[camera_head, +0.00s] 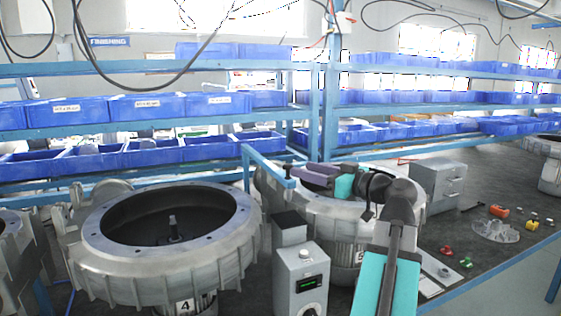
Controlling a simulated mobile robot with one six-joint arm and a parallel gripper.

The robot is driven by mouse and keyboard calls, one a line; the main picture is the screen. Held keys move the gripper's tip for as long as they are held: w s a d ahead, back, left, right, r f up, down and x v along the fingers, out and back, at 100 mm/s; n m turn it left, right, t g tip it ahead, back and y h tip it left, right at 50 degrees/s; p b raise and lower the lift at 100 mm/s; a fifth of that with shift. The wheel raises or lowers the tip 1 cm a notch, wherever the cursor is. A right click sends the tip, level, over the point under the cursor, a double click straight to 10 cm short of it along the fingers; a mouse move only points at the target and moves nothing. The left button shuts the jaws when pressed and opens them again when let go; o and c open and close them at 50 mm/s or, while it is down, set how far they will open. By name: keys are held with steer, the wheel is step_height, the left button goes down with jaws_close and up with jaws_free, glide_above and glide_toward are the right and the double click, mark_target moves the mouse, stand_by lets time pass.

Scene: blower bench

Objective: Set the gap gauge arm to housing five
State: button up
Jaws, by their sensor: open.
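A blue bent arm (266,165), which looks like the gap gauge arm, rises on a post between the two large housings and slants down to the right. Its end lies by housing five. Housing four (100,225), with a "4" label, is the open grey ring at left. Housing five (335,210), with a label that seems to read "5", is at centre right, partly hidden by my arm.
A grey cabinet (436,183) stands right of housing five. A finned disc (494,231) and small coloured parts lie on the dark bench at right. Shelves of blue bins (70,111) run behind.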

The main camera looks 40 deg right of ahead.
steer(key=w+p, duration=0.3)
steer(key=w, duration=0.8)
steer(key=shift+a, duration=0.35)
steer(key=shift+w, duration=0.1)
